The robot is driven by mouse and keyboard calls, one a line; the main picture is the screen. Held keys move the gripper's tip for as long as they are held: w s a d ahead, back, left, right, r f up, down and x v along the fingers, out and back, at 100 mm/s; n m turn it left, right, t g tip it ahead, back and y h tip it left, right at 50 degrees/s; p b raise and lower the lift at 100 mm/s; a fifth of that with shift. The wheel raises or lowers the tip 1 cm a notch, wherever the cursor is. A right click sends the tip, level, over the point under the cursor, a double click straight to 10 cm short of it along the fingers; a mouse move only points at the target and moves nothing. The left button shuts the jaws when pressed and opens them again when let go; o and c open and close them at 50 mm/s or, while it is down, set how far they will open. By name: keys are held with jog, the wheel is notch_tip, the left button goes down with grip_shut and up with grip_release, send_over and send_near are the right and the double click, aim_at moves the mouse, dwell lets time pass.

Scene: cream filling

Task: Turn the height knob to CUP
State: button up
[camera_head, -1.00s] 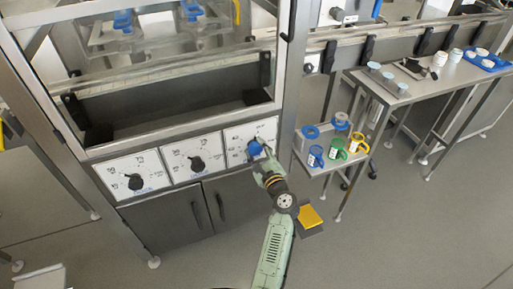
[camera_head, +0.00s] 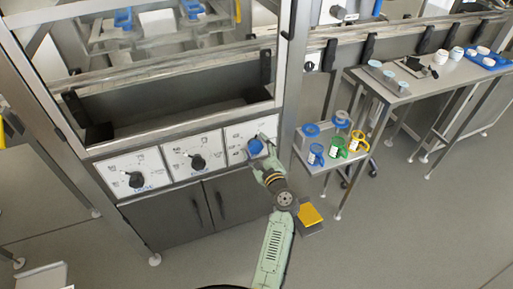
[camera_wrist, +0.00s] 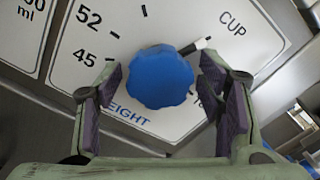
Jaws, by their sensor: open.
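The blue lobed height knob (camera_wrist: 160,78) is on the white HEIGHT dial panel (camera_wrist: 140,20). Its pale pointer (camera_wrist: 194,46) points to the upper right, toward the black mark beside the word CUP. The numbers 52 and 45 show to the left of the knob. The knob also shows in the head view (camera_head: 256,147), on the rightmost of three panels. My gripper (camera_wrist: 162,88) is open, its purple-padded fingers on either side of the knob; gaps show at both sides. In the head view, my gripper (camera_head: 263,160) is at the knob's lower right.
Two black knobs (camera_head: 136,180) (camera_head: 198,162) are on the panels to the left. Grey cabinet doors (camera_head: 180,218) are below. A small side table (camera_head: 318,166) with coloured-handled cups stands close to the right of my arm.

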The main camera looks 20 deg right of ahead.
jog(key=shift+s, duration=0.1)
jog(key=s, duration=1.1)
jog(key=shift+s+d, duration=0.2)
jog(key=shift+s, duration=0.2)
jog(key=shift+s+f, duration=0.1)
